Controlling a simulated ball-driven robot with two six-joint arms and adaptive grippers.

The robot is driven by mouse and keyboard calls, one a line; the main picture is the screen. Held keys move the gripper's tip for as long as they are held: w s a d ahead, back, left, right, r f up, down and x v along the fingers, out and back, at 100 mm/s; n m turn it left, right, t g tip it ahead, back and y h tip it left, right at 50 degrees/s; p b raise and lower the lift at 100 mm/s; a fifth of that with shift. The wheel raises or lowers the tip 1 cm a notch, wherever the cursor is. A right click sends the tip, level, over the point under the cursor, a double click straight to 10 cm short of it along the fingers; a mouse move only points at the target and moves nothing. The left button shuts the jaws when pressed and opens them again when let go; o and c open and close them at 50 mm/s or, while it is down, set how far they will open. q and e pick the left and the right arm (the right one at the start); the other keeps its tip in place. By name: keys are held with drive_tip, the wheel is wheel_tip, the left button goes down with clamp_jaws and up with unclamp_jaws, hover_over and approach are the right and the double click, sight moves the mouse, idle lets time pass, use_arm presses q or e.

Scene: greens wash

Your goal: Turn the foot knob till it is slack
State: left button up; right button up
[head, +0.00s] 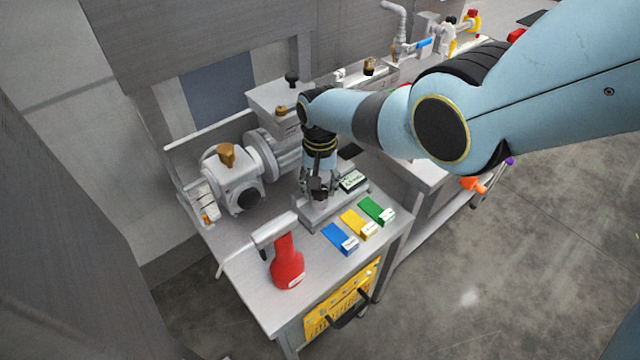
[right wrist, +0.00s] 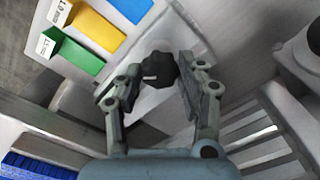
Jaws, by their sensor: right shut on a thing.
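The foot knob (right wrist: 158,70) is a dark, lobed knob with a small pale mark, seen between the fingers in the right wrist view. It sits on a grey metal foot plate (head: 313,219) on the bench. My right gripper (head: 319,188) reaches down from above and is shut on the knob; its two fingers also show in the right wrist view (right wrist: 152,88). In the head view the fingers mostly hide the knob. My left gripper is not in view.
Blue (head: 338,237), yellow (head: 357,223) and green (head: 375,209) labelled blocks lie right beside the foot plate. A red-handled tool (head: 286,268) stands at the bench's front. A grey machine with a brown knob (head: 226,153) stands on the left. A small display (head: 352,181) is close behind the gripper.

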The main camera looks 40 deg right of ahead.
drive_tip(key=shift+m, duration=1.5)
drive_tip(key=o, duration=1.2)
drive_tip(key=shift+c, duration=0.2)
drive_tip(key=shift+r, duration=0.1)
wheel_tip(320, 180, up, 12)
